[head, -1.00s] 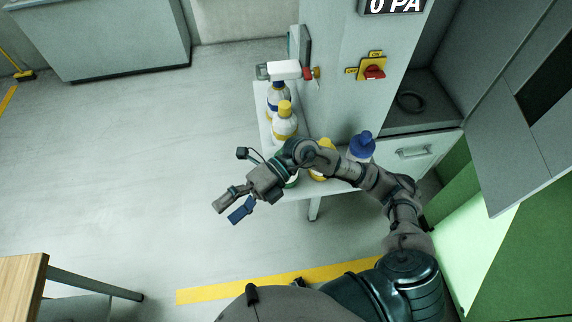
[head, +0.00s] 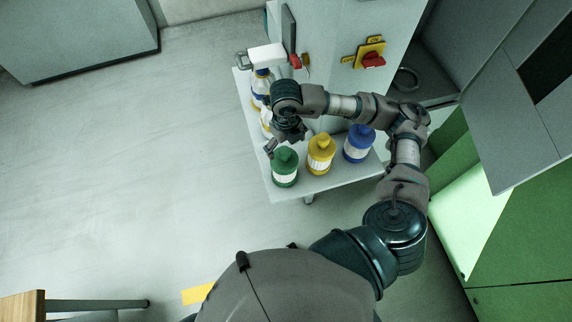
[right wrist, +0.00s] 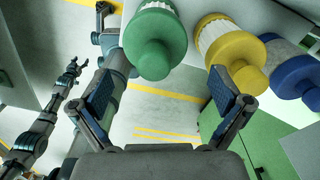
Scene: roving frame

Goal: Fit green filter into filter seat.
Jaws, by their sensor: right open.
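The green filter (head: 285,168), a bottle-shaped canister with a white label, stands upright at the front left of a small white table. My right gripper (head: 284,143) is close above and behind it in the head view. In the right wrist view the green filter (right wrist: 153,40) lies beyond and between the spread, empty fingers of the right gripper (right wrist: 163,88), nearer the left finger. My left gripper (right wrist: 72,72) shows small at the left of that view; its jaw state is unclear. I cannot pick out the filter seat for certain.
A yellow canister (head: 320,155) and a blue one (head: 358,144) stand right of the green one. Yellow-and-white bottles stand behind my right gripper, partly hidden. A grey cabinet with a red switch (head: 373,59) rises behind the table (head: 322,186).

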